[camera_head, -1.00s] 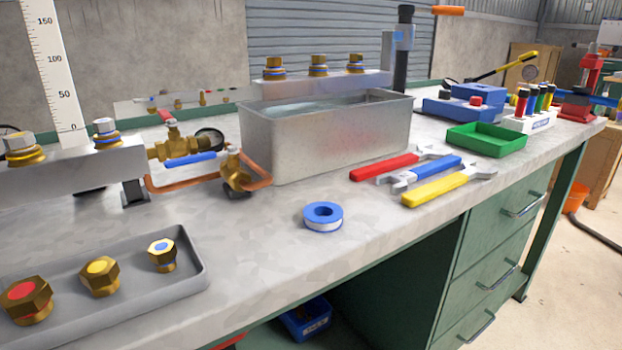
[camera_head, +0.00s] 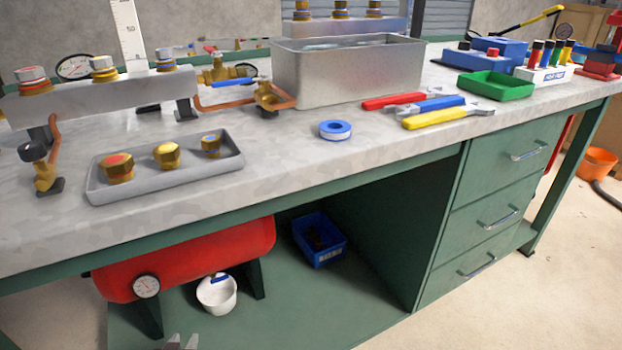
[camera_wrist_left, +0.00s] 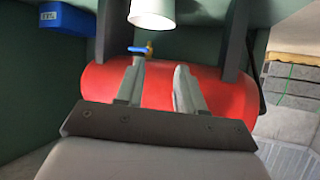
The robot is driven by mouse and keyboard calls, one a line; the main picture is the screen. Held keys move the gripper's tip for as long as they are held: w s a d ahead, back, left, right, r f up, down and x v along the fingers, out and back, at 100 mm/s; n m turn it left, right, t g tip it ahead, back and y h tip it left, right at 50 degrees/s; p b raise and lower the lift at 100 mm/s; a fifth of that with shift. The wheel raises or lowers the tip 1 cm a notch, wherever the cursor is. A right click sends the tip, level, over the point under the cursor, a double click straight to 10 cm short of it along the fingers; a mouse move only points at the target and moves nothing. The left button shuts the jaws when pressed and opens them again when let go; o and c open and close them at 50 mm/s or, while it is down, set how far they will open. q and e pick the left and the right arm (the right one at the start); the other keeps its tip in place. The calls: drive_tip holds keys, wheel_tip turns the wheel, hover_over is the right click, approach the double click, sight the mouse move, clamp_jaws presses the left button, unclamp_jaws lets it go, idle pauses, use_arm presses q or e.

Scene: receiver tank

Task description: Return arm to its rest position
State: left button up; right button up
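My left gripper (camera_head: 182,343) shows only by its fingertips at the bottom edge of the head view, in front of and below the red receiver tank (camera_head: 200,262). In the left wrist view the two grey fingers of my left gripper (camera_wrist_left: 158,72) are apart, with nothing between them. The red tank (camera_wrist_left: 232,98) lies behind them there, with a small blue-handled brass valve (camera_wrist_left: 141,50) on it. No contact between fingers and tank can be made out. My right gripper is in neither view.
Under the bench are a white cup (camera_head: 217,294), a pressure gauge (camera_head: 146,286) on the tank and a blue bin (camera_head: 319,240). The bench top (camera_head: 285,165) bears a grey tray (camera_head: 105,191), wrenches and a metal basin (camera_head: 350,75).

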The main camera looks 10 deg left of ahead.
use_arm(q)
drive_tip(key=s+d+r+m+h, duration=0.2)
drive_tip(key=s+d+r+h, duration=0.1)
drive_tip(key=d+r, duration=0.5)
drive_tip(key=s+d+r+m+h, duration=0.2)
drive_tip(key=s+d+r+h, duration=0.1)
drive_tip(key=d+r, duration=0.55)
drive_tip(key=s+d+r+m+h, duration=0.25)
drive_tip(key=s+d+r, duration=0.2)
drive_tip(key=d, duration=0.55)
drive_tip(key=s+a+r+y+p, duration=0.1)
drive_tip(key=a+r+p, duration=0.2)
drive_tip(key=r+p, duration=0.4)
drive_tip(key=s+a+r+n+g+y+p, duration=0.1)
drive_tip(key=a+r+p, duration=0.3)
drive_tip(key=p, duration=1.6)
wheel_tip(320, 180, up, 4)
drive_tip(key=shift+s+r, duration=0.2)
drive_tip(key=shift+s, duration=0.3)
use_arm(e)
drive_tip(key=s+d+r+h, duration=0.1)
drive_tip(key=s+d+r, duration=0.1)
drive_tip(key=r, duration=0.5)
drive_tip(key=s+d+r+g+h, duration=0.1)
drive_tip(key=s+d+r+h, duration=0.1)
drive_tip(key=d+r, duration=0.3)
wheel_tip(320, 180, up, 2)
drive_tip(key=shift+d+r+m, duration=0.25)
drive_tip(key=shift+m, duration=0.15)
